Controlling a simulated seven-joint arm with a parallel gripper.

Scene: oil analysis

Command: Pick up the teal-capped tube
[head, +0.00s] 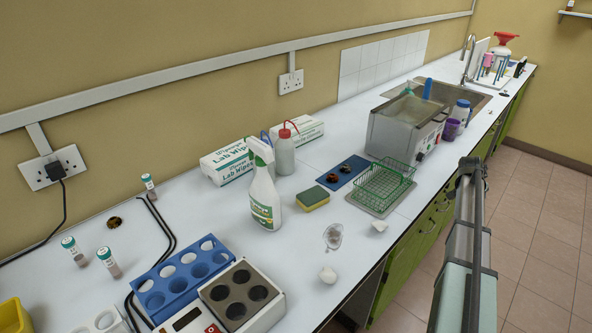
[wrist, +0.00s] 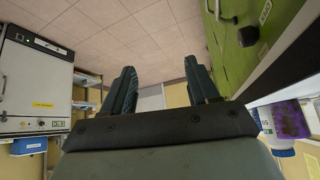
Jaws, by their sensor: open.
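Three small sample tubes with teal-looking caps stand on the left part of the white bench in the head view. One tube (head: 150,188) is near the wall by the black cable. A second tube (head: 75,252) is at the far left, and a third tube (head: 111,264) is just right of it. My gripper (wrist: 160,68) shows in the wrist view with its two dark fingers apart and nothing between them. It points toward the tiled floor, away from the tubes. No tube shows in the wrist view.
A blue tube rack (head: 150,284), a block with round wells (head: 262,317) and a spray bottle (head: 264,205) stand right of the tubes. A yellow bin (head: 14,316) is at the left edge. My arm is over the floor at right. A white oven (wrist: 38,75) stands at left.

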